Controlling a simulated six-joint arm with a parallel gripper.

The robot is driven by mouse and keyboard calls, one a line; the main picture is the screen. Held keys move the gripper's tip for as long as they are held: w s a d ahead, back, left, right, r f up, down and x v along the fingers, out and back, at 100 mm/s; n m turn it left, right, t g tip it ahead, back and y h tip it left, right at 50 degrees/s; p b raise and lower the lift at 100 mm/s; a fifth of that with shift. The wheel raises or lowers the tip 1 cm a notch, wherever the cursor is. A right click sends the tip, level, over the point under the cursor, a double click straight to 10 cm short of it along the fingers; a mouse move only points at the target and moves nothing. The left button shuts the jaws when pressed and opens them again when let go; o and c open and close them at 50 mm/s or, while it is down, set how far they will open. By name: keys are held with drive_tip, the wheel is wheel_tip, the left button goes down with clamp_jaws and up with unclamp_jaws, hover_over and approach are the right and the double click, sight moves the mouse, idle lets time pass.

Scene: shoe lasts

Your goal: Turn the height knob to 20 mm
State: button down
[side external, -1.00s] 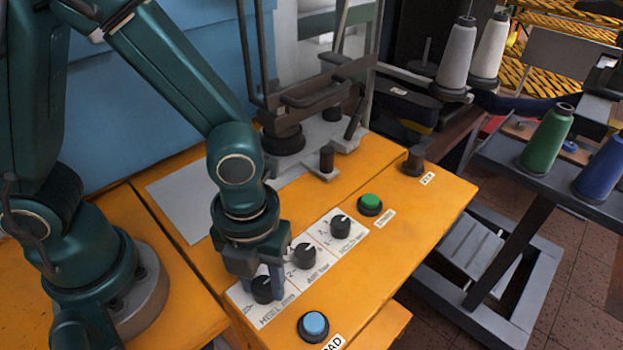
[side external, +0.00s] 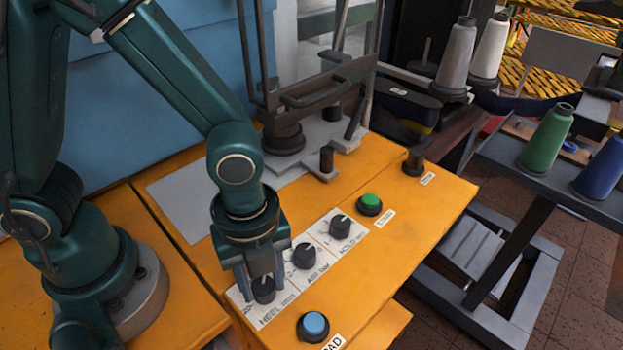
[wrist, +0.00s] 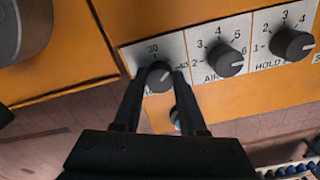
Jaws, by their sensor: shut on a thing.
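The height knob is the black knob (side external: 263,291) on the white plate (side external: 275,312) marked HEEL, at the near left of the row of knobs. My gripper (side external: 262,284) points down at it, one finger on each side, shut on the knob. In the wrist view the knob (wrist: 159,78) sits between the fingertips (wrist: 157,80). Its pale pointer line seems to aim up and right. The number 30 shows above the knob; a number to its right is partly covered by a finger. The other scale numbers are hidden or too small to read.
The air knob (side external: 303,256) and the hold knob (side external: 340,227) stand close by in the same row. A green button (side external: 370,203) and a blue button (side external: 313,326) rise from the orange top. A dark press frame (side external: 283,140) stands behind.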

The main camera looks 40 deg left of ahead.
drive_tip(key=n, duration=0.4)
drive_tip(key=shift+n, duration=0.3)
drive_tip(key=n, duration=0.4)
drive_tip(key=shift+n, duration=0.3)
drive_tip(key=n, duration=0.3)
drive_tip(key=shift+n, duration=0.3)
drive_tip(key=n, duration=0.4)
drive_tip(key=shift+n, duration=0.3)
drive_tip(key=n, duration=1)
drive_tip(key=shift+n, duration=0.4)
drive_tip(key=shift+c, duration=2.3)
unclamp_jaws()
